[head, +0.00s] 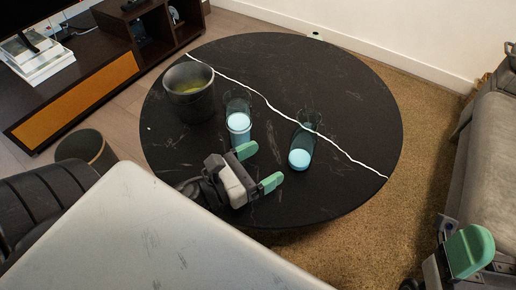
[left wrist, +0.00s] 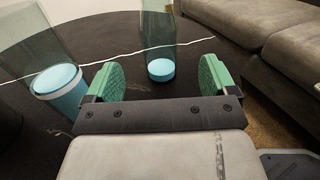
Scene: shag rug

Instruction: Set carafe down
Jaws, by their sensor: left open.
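Two clear glass vessels with pale blue lower parts stand upright on the round black table (head: 350,90); I cannot tell for sure which is the carafe. The left vessel (head: 239,122) has a white band at its blue part; it also shows at the left of the left wrist view (left wrist: 62,88). The right vessel (head: 300,157) shows between the green fingers in the left wrist view (left wrist: 160,69), beyond their tips and apart from them. My left gripper (head: 258,166) is open and empty, low over the table's near side. My right gripper (head: 470,252) is at the lower right, only partly visible, away from the table.
A dark pot (head: 189,95) with something yellowish-green inside stands at the table's left. A thin white line crosses the tabletop. A grey sofa (head: 480,135) is at right, a dark cabinet (head: 90,80) at upper left. The table's far right is clear.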

